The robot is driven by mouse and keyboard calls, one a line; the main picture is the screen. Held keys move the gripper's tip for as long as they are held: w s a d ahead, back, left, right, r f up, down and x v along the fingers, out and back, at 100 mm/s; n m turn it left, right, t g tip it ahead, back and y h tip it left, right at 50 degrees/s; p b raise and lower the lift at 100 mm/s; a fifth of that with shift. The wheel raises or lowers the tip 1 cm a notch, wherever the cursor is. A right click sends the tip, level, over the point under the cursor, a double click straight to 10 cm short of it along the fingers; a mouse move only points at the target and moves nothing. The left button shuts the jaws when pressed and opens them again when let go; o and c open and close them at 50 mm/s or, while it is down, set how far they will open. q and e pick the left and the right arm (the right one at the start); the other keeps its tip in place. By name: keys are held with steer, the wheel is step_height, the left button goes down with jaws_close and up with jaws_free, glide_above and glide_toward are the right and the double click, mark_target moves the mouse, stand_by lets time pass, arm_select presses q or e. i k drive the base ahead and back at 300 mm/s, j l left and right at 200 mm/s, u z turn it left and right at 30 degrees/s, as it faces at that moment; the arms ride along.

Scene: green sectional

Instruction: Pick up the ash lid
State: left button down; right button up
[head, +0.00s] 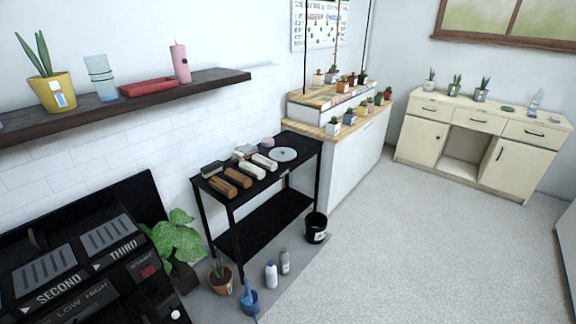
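A flat, round, light grey lid-like disc (283,154) lies on the right end of the black table (258,222), with a small dark spot at its middle. It is the closest match I see to the ash lid, but I cannot tell for certain. It lies apart from the pale and brown blocks to its left. Neither of my grippers shows in the head view.
Brown blocks (229,183) and white blocks (251,169) crowd the table's left and middle. A black bucket (316,234), bottles (271,274) and potted plants (175,240) stand on the floor around it. A dark machine (110,270) fills the lower left. The right floor is clear.

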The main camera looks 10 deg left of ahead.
mark_target(280, 154)
steer(key=i+l, duration=0.15)
steer(key=i, duration=0.35)
steer(key=i+l+u, duration=0.15)
steer(key=i, duration=0.35)
steer(key=i+l, duration=0.25)
steer(key=i, duration=0.2)
steer(key=i+l+u, duration=0.15)
steer(key=i, duration=0.35)
steer(key=i+l, duration=0.3)
steer(key=i, duration=0.15)
steer(key=u, duration=0.05)
